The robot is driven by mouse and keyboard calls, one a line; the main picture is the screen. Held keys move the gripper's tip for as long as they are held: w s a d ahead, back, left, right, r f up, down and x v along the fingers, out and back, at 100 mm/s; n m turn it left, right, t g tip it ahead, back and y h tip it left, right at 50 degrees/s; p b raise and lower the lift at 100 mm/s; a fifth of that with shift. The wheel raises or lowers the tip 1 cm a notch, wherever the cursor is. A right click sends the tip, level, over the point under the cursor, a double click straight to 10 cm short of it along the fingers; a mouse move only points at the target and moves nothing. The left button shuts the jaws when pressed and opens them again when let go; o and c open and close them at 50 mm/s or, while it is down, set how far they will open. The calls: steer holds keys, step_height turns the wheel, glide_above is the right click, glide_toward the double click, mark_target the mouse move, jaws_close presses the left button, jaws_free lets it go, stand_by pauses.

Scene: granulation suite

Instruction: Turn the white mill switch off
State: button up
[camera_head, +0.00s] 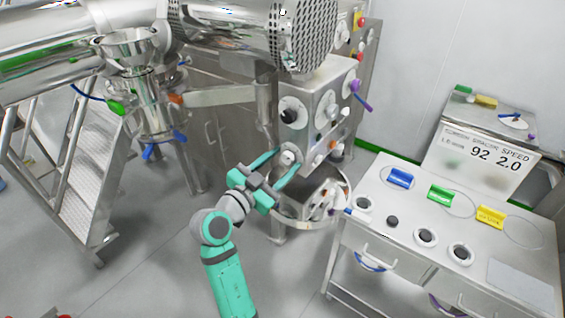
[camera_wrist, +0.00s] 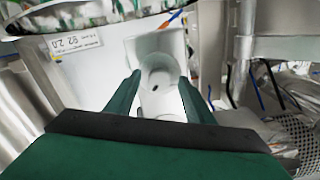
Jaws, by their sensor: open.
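The white mill switch (camera_head: 288,156) is a round white knob low on the front of the steel mill housing. In the wrist view a white round knob (camera_wrist: 158,72) with a small dark mark stands out from a pale square plate. My gripper (camera_head: 287,167) is open, with its teal fingers reaching up to the knob. In the wrist view the fingers of my gripper (camera_wrist: 158,92) lie on either side of the knob's near part, with a visible gap. I cannot tell whether either finger touches it.
A black knob (camera_head: 291,110) sits above the switch on the same housing. A round steel basin (camera_head: 318,222) stands below. A control table (camera_head: 390,237) with coloured handles and dials is to the right. A stepped platform (camera_head: 88,178) stands left. Open floor lies in front.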

steer(key=c, duration=1)
steer(key=shift+c, duration=0.2)
steer(key=shift+n, duration=0.3)
steer(key=n, duration=1.3)
steer(key=shift+n, duration=2.1)
